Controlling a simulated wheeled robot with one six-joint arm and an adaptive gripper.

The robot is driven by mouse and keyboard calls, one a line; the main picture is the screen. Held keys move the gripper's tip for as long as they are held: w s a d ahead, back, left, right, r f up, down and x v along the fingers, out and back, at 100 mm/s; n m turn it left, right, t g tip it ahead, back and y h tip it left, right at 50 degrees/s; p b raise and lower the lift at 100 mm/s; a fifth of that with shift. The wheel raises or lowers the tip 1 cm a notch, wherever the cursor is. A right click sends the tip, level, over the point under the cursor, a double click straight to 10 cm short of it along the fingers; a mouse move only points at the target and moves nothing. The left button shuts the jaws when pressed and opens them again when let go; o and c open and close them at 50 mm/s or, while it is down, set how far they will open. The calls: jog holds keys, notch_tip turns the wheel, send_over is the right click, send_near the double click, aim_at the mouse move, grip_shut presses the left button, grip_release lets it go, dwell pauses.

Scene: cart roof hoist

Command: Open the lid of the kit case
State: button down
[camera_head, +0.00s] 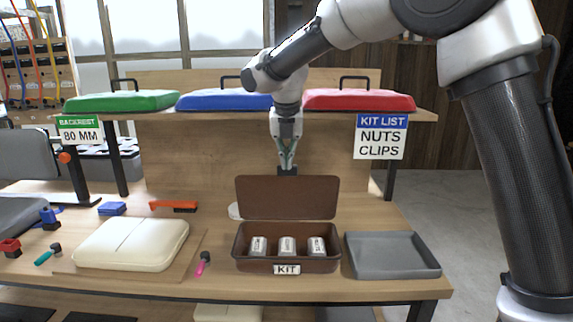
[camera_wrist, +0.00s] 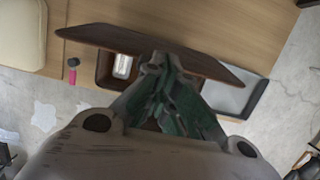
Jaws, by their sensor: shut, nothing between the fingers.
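The brown kit case (camera_head: 240,262) stands on the workbench with a "KIT" label on its front. Its lid (camera_head: 287,197) stands raised and upright at the back edge. Several silvery labelled tins (camera_head: 287,246) sit in a row inside. My gripper (camera_head: 287,168) is shut and empty, pointing down just above the lid's top edge; I cannot tell whether it touches. In the wrist view, the lid (camera_wrist: 100,38) runs across beneath the fingertips (camera_wrist: 155,62) and hides part of the case (camera_wrist: 104,68).
A grey tray (camera_head: 392,255) stands right of the case. A pink-handled tool (camera_head: 203,263) and a cream cushion (camera_head: 132,243) lie to the left. A shelf behind holds green (camera_head: 122,101), blue (camera_head: 225,100) and red (camera_head: 358,100) lids, with a kit list sign (camera_head: 381,136).

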jog(key=shift+w, duration=0.4)
jog(key=shift+r, duration=0.1)
